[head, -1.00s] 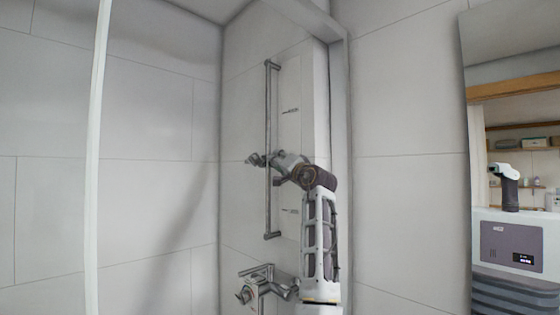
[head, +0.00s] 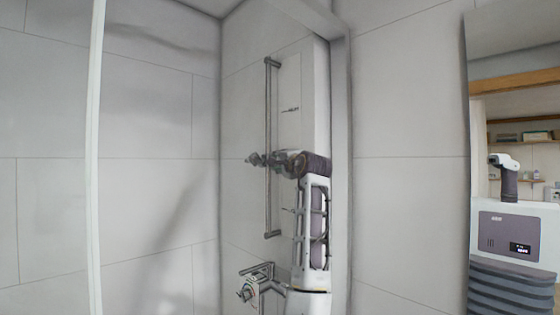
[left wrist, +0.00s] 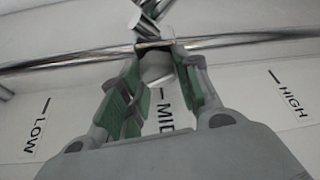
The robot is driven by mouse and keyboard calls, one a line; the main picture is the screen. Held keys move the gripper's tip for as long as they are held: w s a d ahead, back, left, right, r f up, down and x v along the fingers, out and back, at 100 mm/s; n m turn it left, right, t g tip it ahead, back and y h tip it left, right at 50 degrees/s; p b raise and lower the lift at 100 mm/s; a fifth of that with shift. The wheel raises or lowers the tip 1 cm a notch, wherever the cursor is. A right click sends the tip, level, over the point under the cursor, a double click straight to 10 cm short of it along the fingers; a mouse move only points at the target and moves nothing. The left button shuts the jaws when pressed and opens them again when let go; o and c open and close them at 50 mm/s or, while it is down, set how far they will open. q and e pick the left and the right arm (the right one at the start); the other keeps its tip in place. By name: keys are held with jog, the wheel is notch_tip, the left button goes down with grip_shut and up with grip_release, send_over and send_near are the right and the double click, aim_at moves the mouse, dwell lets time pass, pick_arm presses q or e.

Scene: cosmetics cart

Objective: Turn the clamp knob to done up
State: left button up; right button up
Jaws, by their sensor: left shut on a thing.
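A slider clamp (head: 253,159) sits on a vertical metal rail (head: 268,100) on the shower wall, about mid-height. My left gripper (head: 276,159) reaches it from the right in the head view. In the left wrist view the gripper (left wrist: 157,72) has its green-padded fingers shut on the pale round clamp knob (left wrist: 156,68), in front of the rail (left wrist: 75,61). The clamp's grey holder (left wrist: 146,25) shows beyond the rail. The fingers hide the knob's sides, and its turn angle cannot be read. My right gripper is out of view.
The wall panel carries marks LOW (left wrist: 38,128), MID and HIGH (left wrist: 289,97). A metal tap (head: 255,283) sits below the rail, close to my arm. A white post (head: 94,150) stands at left. A mirror (head: 510,55) at right reflects my body and shelves.

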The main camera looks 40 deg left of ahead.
pick_arm(q)
jog(key=m+h, duration=0.1)
jog(key=m, duration=0.3)
jog(key=shift+r+m+g+h, duration=0.1)
jog(key=shift+m+g+h, duration=0.3)
dwell(0.4)
jog(key=o, duration=1)
jog(key=shift+w+d, duration=0.1)
jog(key=shift+w, duration=0.05)
jog(key=v, duration=1.2)
jog(key=shift+w, duration=0.15)
